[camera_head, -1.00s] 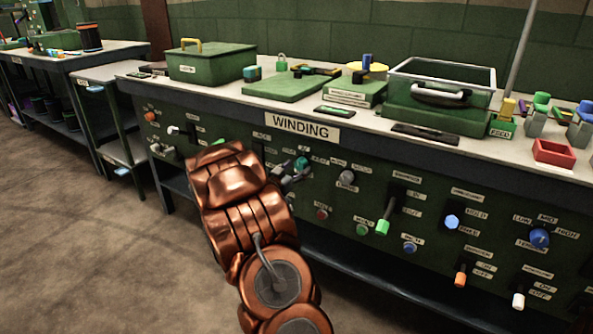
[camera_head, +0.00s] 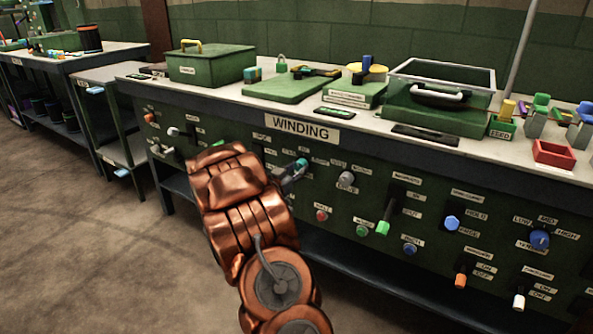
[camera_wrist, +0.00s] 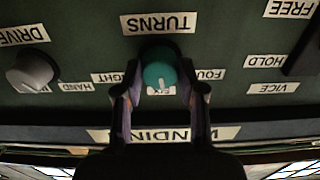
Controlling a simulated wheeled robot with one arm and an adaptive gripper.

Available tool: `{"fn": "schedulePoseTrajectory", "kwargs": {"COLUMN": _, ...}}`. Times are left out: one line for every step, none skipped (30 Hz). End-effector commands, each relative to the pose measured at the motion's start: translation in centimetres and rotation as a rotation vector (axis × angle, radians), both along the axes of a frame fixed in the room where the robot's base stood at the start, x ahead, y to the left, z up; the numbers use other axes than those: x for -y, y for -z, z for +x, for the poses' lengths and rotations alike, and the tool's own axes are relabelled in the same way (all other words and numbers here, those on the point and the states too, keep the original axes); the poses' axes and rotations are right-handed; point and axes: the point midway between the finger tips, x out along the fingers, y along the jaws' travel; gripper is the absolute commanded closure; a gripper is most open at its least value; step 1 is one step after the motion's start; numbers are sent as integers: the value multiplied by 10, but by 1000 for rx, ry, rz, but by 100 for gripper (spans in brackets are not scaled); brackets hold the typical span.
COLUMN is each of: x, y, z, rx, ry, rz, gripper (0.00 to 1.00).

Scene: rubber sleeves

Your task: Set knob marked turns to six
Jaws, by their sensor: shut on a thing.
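The teal knob (camera_wrist: 160,67) is under the label TURNS (camera_wrist: 159,23) in the wrist view, which shows the panel upside down. Its white pointer mark is at the picture's lower side, facing a small label (camera_wrist: 162,90) that seems to read SIX. Labels FOUR and EIGHT, partly covered, flank it. My gripper (camera_wrist: 160,92) has one finger on each side of the knob and is shut on it. In the head view the knob (camera_head: 302,163) shows at the tip of my gripper (camera_head: 296,170), just right of my copper arm.
A grey knob (camera_wrist: 33,70) marked DRIVE is beside the teal one. The WINDING sign (camera_head: 302,129) is above them on the bench front. Floor in front is clear.

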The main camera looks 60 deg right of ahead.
Motion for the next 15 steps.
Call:
{"fn": "schedulePoseTrajectory", "kwargs": {"x": 0, "y": 0, "z": 0, "rx": 3, "ry": 0, "rz": 0, "gripper": 95}}
{"fn": "schedulePoseTrajectory", "kwargs": {"x": 0, "y": 0, "z": 0, "rx": 6, "ry": 0, "rz": 0, "gripper": 95}}
{"fn": "schedulePoseTrajectory", "kwargs": {"x": 0, "y": 0, "z": 0, "rx": 13, "ry": 0, "rz": 1, "gripper": 95}}
{"fn": "schedulePoseTrajectory", "kwargs": {"x": 0, "y": 0, "z": 0, "rx": 21, "ry": 0, "rz": 1, "gripper": 95}}
{"fn": "schedulePoseTrajectory", "kwargs": {"x": 0, "y": 0, "z": 0, "rx": 30, "ry": 1, "rz": 1, "gripper": 95}}
{"fn": "schedulePoseTrajectory", "kwargs": {"x": 0, "y": 0, "z": 0, "rx": 45, "ry": 1, "rz": 3, "gripper": 95}}
{"fn": "schedulePoseTrajectory", "kwargs": {"x": 0, "y": 0, "z": 0, "rx": 56, "ry": 0, "rz": 4, "gripper": 95}}
{"fn": "schedulePoseTrajectory", "kwargs": {"x": 0, "y": 0, "z": 0, "rx": 68, "ry": 0, "rz": 6, "gripper": 95}}
{"fn": "schedulePoseTrajectory", "kwargs": {"x": 0, "y": 0, "z": 1, "rx": 85, "ry": 0, "rz": 7, "gripper": 95}}
{"fn": "schedulePoseTrajectory", "kwargs": {"x": 0, "y": 0, "z": 0, "rx": 97, "ry": 0, "rz": 7, "gripper": 95}}
{"fn": "schedulePoseTrajectory", "kwargs": {"x": 0, "y": 0, "z": 0, "rx": 108, "ry": 1, "rz": 8, "gripper": 95}}
{"fn": "schedulePoseTrajectory", "kwargs": {"x": 0, "y": 0, "z": 0, "rx": 123, "ry": 0, "rz": 6, "gripper": 95}}
{"fn": "schedulePoseTrajectory", "kwargs": {"x": 0, "y": -1, "z": 1, "rx": 133, "ry": 0, "rz": 7, "gripper": 95}}
{"fn": "schedulePoseTrajectory", "kwargs": {"x": 0, "y": -1, "z": 0, "rx": 143, "ry": 0, "rz": 6, "gripper": 95}}
{"fn": "schedulePoseTrajectory", "kwargs": {"x": 0, "y": -1, "z": 0, "rx": 153, "ry": 1, "rz": 7, "gripper": 95}}
